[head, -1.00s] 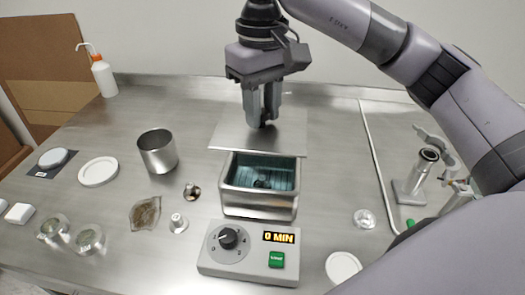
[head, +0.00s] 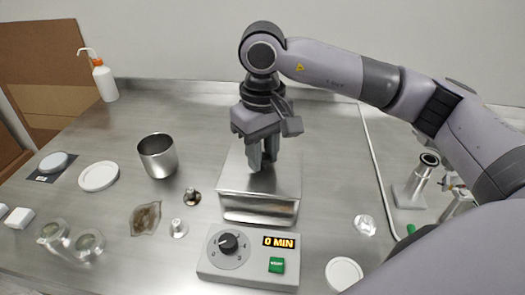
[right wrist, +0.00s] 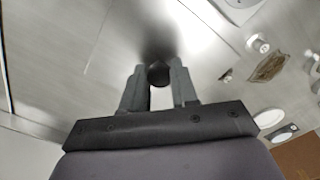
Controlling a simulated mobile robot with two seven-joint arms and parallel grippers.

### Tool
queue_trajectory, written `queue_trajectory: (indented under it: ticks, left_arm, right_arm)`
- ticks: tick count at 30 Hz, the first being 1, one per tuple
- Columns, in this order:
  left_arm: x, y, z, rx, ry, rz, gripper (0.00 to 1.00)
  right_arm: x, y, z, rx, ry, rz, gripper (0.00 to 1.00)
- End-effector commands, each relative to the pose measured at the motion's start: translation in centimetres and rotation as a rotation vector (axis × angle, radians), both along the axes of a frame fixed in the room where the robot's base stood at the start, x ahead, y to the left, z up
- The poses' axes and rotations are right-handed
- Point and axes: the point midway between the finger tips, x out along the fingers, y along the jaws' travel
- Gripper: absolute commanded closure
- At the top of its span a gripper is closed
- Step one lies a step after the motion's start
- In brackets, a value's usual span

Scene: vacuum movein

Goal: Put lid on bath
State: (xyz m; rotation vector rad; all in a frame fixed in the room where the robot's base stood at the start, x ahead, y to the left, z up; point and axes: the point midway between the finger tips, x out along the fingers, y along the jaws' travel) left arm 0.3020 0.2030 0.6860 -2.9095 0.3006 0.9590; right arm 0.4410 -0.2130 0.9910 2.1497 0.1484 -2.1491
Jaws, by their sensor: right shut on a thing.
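The bath (head: 258,211) is a metal box in the middle of the bench, behind a control unit reading 0 MIN. The flat metal lid (head: 285,178) lies over its top in the head view and hides the inside. Whether the lid touches the rim all round cannot be told. My right gripper (head: 262,163) points down above the lid and is shut on its dark knob (right wrist: 158,73), which shows between the fingers in the right wrist view. My left gripper is not in view.
The control unit (head: 249,256) stands in front of the bath. A metal beaker (head: 158,156) stands to the left. A small metal part (head: 193,196) and a small knobbed piece (head: 178,228) lie near the bath's left side. A clear dish (head: 364,225) lies to the right.

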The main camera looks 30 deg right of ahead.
Motion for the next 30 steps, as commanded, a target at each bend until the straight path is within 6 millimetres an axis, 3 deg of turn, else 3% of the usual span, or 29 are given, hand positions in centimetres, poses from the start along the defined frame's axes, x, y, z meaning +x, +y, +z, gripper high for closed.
queue_trajectory:
  ticks: [3,4,6,20,23,30]
  left_arm:
    - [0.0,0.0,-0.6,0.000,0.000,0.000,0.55]
    - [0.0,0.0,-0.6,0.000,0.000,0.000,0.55]
    - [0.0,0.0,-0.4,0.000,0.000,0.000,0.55]
    - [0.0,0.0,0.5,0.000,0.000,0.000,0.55]
    - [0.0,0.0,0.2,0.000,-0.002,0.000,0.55]
    - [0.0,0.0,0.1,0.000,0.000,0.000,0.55]
  right_arm:
    - [0.0,0.0,-0.5,0.001,-0.001,0.000,1.00]
    - [0.0,0.0,-0.5,0.000,0.000,0.000,0.68]
    - [0.0,0.0,-0.3,0.000,0.000,0.000,0.46]
    - [0.0,0.0,0.6,0.000,0.000,0.000,0.46]
    - [0.1,0.1,2.2,0.002,-0.005,-0.001,0.46]
    - [0.1,0.1,8.0,0.001,-0.004,0.000,0.46]
